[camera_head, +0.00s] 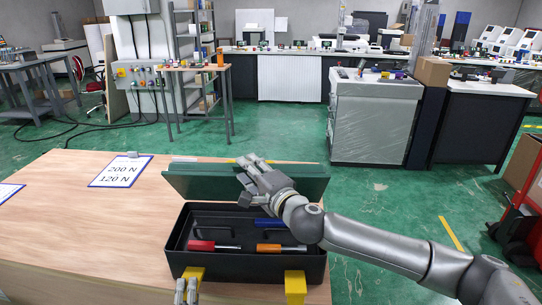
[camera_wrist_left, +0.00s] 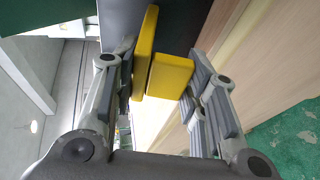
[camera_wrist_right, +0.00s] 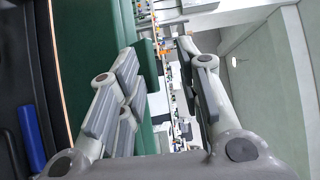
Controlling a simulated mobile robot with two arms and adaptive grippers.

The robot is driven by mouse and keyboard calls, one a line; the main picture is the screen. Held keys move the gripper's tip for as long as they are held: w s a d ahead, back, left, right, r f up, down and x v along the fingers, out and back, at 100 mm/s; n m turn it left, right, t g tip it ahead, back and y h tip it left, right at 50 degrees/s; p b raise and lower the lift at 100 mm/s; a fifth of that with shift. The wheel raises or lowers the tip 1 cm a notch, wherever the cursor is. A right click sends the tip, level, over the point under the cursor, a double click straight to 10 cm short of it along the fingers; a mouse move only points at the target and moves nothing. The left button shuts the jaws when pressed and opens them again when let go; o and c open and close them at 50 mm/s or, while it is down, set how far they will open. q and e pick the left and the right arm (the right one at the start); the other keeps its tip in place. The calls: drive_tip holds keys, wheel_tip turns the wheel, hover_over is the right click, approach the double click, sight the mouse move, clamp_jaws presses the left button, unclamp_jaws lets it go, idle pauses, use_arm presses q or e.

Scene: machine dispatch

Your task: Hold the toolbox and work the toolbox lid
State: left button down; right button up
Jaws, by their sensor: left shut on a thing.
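The black toolbox (camera_head: 245,268) stands at the table's front edge. Its green lid (camera_head: 185,184) is raised at the back, and it also shows in the right wrist view (camera_wrist_right: 85,60). My left gripper (camera_head: 186,290) is at the box's front left and is shut on the left yellow latch (camera_head: 197,273), seen between its fingers in the left wrist view (camera_wrist_left: 168,75). The right yellow latch (camera_head: 295,288) is free. My right gripper (camera_head: 253,168) is at the lid's upper edge, fingers apart, with part of the lid by one finger. I cannot tell whether they touch.
A red-handled tool (camera_head: 208,246), an orange-handled tool (camera_head: 280,248) and a blue item (camera_head: 268,222) lie in the toolbox. The wooden table (camera_head: 90,225) is mostly clear to the left, with a paper sign (camera_head: 121,171) on it. Green floor lies beyond.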

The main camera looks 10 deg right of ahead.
drive_tip(key=s+d+r, duration=0.5)
drive_tip(key=s+r, duration=0.1)
drive_tip(key=r, duration=0.2)
drive_tip(key=shift+s+d+r, duration=0.15)
drive_tip(key=shift+s+d, duration=0.15)
drive_tip(key=shift+s, duration=0.05)
idle(0.8)
drive_tip(key=v, duration=1.2)
drive_tip(key=shift+c, duration=0.5)
